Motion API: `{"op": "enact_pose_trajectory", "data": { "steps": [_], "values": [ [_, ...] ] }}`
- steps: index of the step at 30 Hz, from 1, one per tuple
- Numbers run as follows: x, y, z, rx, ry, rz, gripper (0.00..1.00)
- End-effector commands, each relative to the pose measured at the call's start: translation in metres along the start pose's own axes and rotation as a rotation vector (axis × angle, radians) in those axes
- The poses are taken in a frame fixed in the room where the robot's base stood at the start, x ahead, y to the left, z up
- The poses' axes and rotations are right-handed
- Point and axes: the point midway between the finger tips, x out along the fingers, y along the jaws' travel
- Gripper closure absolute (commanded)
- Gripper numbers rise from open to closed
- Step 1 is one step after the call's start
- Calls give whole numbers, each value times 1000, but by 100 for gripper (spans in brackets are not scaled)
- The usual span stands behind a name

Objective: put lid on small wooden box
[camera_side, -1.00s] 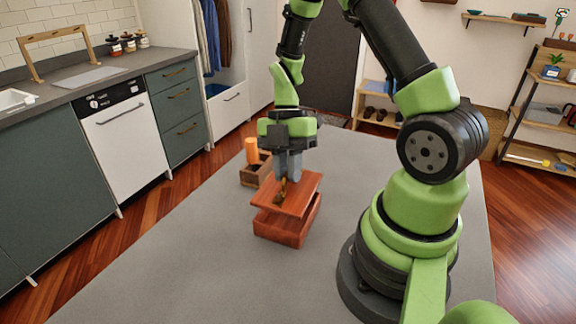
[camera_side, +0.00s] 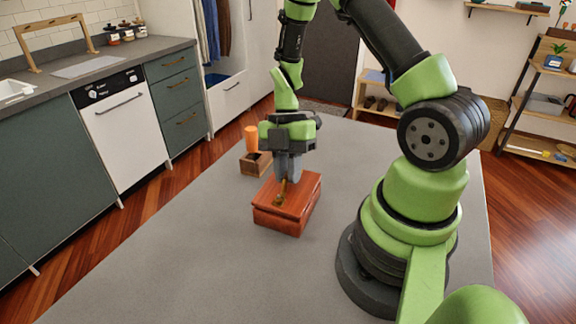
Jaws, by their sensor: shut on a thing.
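The small wooden box (camera_side: 279,220) is reddish brown and stands on the grey table. Its flat wooden lid (camera_side: 300,190) lies over the top of the box, covering the opening, with its edges about in line with the walls. Whether it is fully seated cannot be told. My gripper (camera_side: 288,178) points down above the lid and is shut on the small brass-coloured handle (camera_side: 281,193) at its middle. The fingers partly hide the handle and the far part of the lid.
A small brown wooden holder (camera_side: 256,165) with an orange cylinder (camera_side: 251,138) stands just behind and left of the box, close to my gripper. The grey table (camera_side: 200,255) is clear in front and to the left.

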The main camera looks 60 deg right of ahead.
Motion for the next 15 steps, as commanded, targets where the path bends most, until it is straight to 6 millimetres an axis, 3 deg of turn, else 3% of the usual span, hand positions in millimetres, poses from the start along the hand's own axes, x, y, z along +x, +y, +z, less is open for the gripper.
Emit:
{"op": "enact_pose_trajectory", "data": {
  "steps": [15],
  "values": [
    [8, 2, 3, 0, -1, 0, 100]
  ]
}}
